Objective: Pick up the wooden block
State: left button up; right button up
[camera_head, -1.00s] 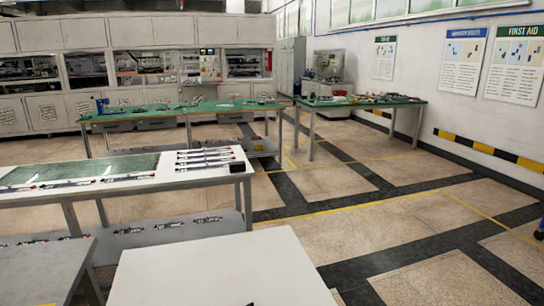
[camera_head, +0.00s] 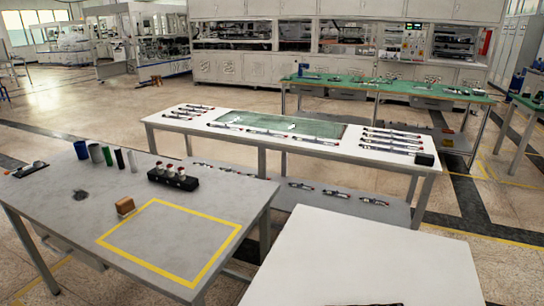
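A small brown wooden block (camera_head: 125,206) sits on the grey table (camera_head: 75,250) at the left, just outside the upper-left corner of a yellow taped rectangle (camera_head: 150,203). Nothing touches the block and its top is clear. Neither of my grippers can be made out in the head view. A dark sliver shows at the bottom edge, too little of it to identify.
Behind the block stand several cylinders (camera_head: 82,150) and a black holder (camera_head: 173,178) with red-topped items. A bare white surface (camera_head: 375,260) is at front right. A white table (camera_head: 350,150) with tools stands behind, green benches (camera_head: 390,86) farther back.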

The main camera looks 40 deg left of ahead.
aim_at(125, 206)
jog(key=u, duration=2.3)
jog(key=i+j, duration=0.1)
jog(key=j, duration=0.35)
jog(key=i+j, duration=0.1)
jog(key=j, duration=0.35)
